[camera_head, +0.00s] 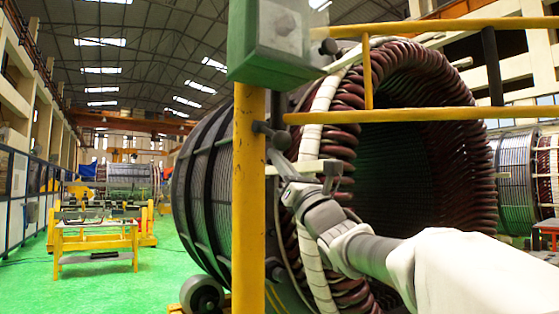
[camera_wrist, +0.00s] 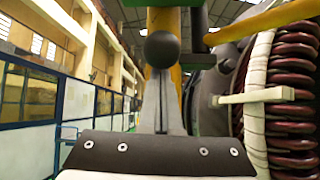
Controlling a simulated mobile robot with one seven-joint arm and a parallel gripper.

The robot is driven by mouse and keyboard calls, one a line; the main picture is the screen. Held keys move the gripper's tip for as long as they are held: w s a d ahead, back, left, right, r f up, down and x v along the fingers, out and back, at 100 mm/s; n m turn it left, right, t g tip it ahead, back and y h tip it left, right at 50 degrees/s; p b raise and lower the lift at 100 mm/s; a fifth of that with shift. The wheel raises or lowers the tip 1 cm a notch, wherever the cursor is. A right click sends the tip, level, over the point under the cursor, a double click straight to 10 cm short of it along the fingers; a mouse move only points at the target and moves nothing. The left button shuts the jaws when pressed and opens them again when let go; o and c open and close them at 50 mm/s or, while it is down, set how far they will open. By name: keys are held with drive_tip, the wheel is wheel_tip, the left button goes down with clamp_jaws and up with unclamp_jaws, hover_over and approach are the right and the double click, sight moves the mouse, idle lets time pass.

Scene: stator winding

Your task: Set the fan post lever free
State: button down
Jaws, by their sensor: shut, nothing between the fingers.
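The fan post is the yellow upright (camera_head: 249,200) left of centre in the head view, with a green box on top. A short dark lever with a round ball knob (camera_head: 282,141) sticks out from its right side. In the wrist view the dark knob (camera_wrist: 161,49) is large and stands just beyond my fingertips, in front of the yellow post. My gripper (camera_head: 272,154) reaches up and left to just below the knob. Its fingers (camera_wrist: 161,75) are together and empty in the wrist view. I cannot tell whether they touch the knob.
The green box (camera_head: 265,62) has another dark knob (camera_head: 328,46) on its right side. Yellow rails (camera_head: 420,115) run right from the post. The big stator (camera_head: 340,110) with red-brown coils stands close behind. A cream bar (camera_wrist: 255,97) juts out right of my fingers. Green floor is open at left.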

drive_tip(key=shift+s+d+r+g, duration=0.15)
drive_tip(key=shift+s+r+g, duration=0.1)
drive_tip(key=shift+g, duration=0.05)
